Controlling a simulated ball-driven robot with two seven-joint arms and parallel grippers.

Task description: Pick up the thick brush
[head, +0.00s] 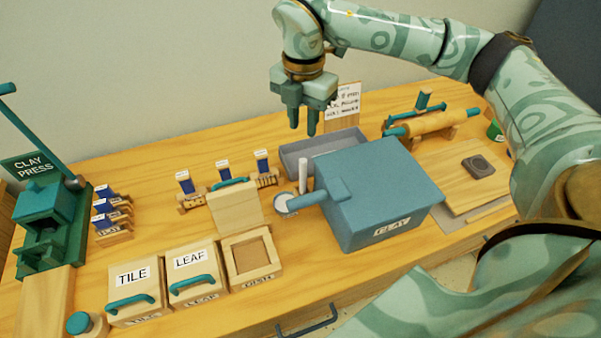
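I cannot pick out a thick brush for certain in the head view. Several small wooden pieces with blue parts and white labels stand on a low rack (204,198) at the back middle, too small to identify. A white upright cylinder (303,176) stands beside a small round dish (284,204). My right gripper (303,130) hangs fingers down above the back of the table, near the grey tray. Its two fingers are apart with nothing between them. My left gripper is not in view.
A blue-grey box labelled CLAY (385,185) stands in the middle, before a grey tray (295,160). A rolling pin (432,124) lies at the back right. TILE (137,290) and LEAF (193,272) boxes line the front. A green clay press (50,225) stands at left.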

